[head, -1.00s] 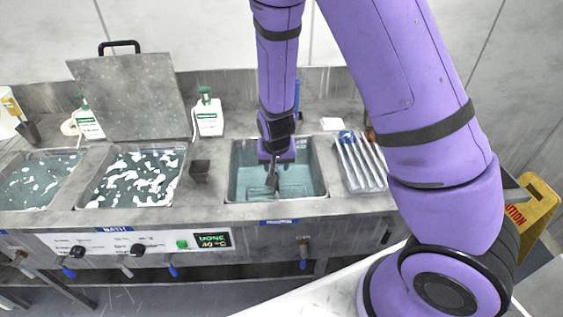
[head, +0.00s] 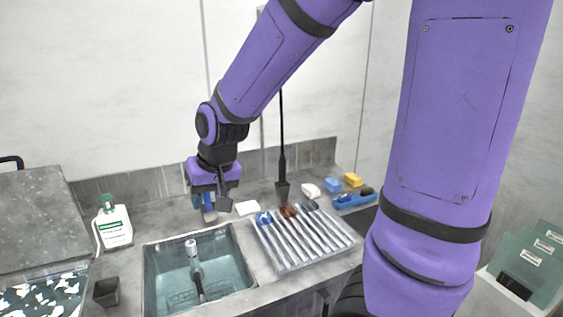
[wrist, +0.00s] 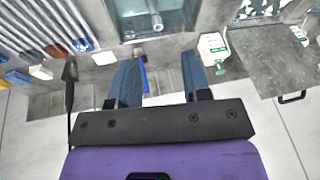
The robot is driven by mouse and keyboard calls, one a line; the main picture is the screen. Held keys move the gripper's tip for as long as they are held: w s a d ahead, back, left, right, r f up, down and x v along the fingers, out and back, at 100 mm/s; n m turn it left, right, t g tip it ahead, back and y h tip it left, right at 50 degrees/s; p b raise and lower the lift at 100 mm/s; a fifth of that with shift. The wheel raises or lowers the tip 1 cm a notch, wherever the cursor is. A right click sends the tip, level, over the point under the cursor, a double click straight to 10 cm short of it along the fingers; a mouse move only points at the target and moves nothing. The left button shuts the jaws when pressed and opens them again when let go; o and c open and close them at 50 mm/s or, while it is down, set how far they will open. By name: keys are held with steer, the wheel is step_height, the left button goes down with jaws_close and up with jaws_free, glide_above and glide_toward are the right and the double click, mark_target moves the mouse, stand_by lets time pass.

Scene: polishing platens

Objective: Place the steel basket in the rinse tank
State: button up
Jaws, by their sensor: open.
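The rinse tank (head: 150,290) is a steel-rimmed basin of clear teal water; it also shows at the top of the wrist view (wrist: 188,27). The steel basket (head: 181,299) appears as a faint wire outline low in the water. A grey handle with a pale round end (head: 192,248) rises from it, and that end also shows in the wrist view (wrist: 156,22). Water blurs the basket's lower part, so I cannot tell exactly how it rests. My gripper (head: 209,208) is behind and above the tank, apart from the handle. Its two blue-grey fingers (wrist: 158,70) are spread and empty.
A tray of several rods (head: 305,240) lies right of the tank. A white bottle (head: 114,228) and a small dark cup (head: 105,292) stand left. A white block (head: 247,207) and a dark upright tool (head: 282,190) are near my gripper. The back wall is close behind.

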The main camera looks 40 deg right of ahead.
steer(key=s+d+r+n, duration=0.1)
steer(key=s+d+r, duration=0.1)
steer(key=s+r, duration=0.4)
steer(key=s+d+r+t+h, duration=0.1)
steer(key=s+d+r, duration=0.1)
steer(key=s+r, duration=0.4)
steer(key=s, duration=0.5)
steer(key=shift+s+d+r+n, duration=0.15)
steer(key=shift+s+d+n, duration=0.15)
steer(key=shift+n, duration=0.1)
